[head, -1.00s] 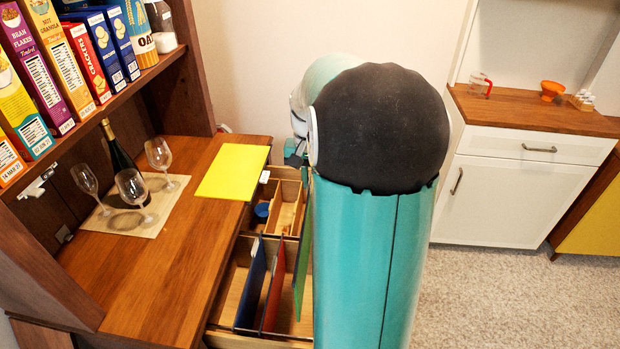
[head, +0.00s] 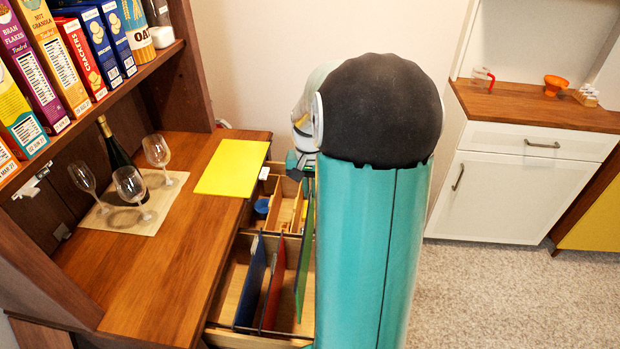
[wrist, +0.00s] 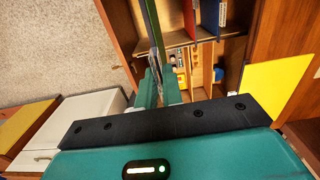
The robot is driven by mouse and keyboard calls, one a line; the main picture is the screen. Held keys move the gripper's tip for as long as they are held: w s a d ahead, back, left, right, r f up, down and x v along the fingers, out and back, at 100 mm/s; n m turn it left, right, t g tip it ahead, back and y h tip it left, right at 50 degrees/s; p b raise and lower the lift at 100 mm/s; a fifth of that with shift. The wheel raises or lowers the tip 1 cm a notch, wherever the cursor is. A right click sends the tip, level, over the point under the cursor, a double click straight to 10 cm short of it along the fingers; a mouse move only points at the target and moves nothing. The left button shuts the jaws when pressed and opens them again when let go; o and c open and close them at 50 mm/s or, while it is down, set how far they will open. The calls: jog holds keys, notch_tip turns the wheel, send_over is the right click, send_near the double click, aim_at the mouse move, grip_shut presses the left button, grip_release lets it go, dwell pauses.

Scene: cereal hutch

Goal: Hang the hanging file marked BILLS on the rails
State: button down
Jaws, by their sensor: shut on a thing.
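My gripper (wrist: 158,92) is shut on a green hanging file, seen nearly edge-on in the wrist view (wrist: 152,28). In the head view the green file (head: 304,262) stands upright over the right side of the open drawer (head: 226,300), partly behind my arm. A red file (head: 273,284) and a blue file (head: 251,284) hang in the drawer to its left. I cannot read any marking, so I cannot tell which file says BILLS. Whether the green file touches the rails is hidden.
A yellow folder (head: 232,167) lies on the wooden counter (head: 175,255). A wine bottle (head: 115,150) and glasses (head: 130,185) stand left on a mat. Small items lie in the drawer's far compartments. A white cabinet (head: 500,195) stands right, beyond open floor.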

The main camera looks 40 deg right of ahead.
jog(key=shift+f, duration=3.1)
jog(key=shift+r, duration=0.1)
notch_tip(320, 180, down, 20)
jog(key=shift+f, duration=0.2)
jog(key=c, duration=1.1)
grip_release()
jog(key=shift+c, duration=0.2)
dwell(1.6)
jog(key=shift+r, duration=0.15)
